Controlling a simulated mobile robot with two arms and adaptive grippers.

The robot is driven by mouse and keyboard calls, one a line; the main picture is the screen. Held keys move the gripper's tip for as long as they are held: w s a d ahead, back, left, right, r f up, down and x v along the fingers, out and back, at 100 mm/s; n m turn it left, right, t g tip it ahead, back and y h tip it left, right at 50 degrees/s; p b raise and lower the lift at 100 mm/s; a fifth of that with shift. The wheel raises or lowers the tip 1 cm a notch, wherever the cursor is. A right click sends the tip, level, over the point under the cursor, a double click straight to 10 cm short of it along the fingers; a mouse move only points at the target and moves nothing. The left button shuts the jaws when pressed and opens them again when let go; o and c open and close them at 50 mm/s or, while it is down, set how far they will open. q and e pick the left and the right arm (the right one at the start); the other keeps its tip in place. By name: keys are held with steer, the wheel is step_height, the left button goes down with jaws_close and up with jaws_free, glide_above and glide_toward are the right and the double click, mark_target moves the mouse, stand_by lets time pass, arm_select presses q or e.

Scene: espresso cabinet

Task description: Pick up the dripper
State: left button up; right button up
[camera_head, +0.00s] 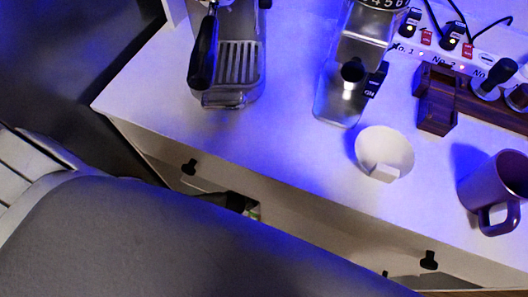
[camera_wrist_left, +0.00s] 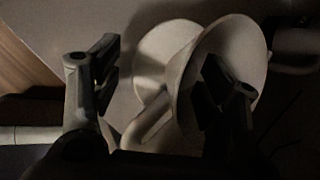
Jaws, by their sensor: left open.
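The dripper (camera_wrist_left: 238,50) shows pale in the dim left wrist view: a wide cone on the right, a round disc-like part (camera_wrist_left: 160,52) behind it, and a curved handle (camera_wrist_left: 150,122) at lower left. My left gripper (camera_wrist_left: 160,85) is open, with one finger left of the dripper and the other overlapping the cone in the picture. I cannot tell whether that finger touches it. In the head view my left gripper cannot be made out. A white, cup-like thing (camera_head: 392,145) stands on the counter there; I cannot tell whether it is the dripper. My right gripper is not in view.
The white counter (camera_head: 290,145) holds an espresso machine (camera_head: 238,65), a grinder (camera_head: 340,95), a wooden stand (camera_head: 438,105) and a purple mug (camera_head: 490,185). A large grey part of mine covers the lower left.

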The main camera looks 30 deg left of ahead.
arm_select(q)
steer(key=c, duration=1.4)
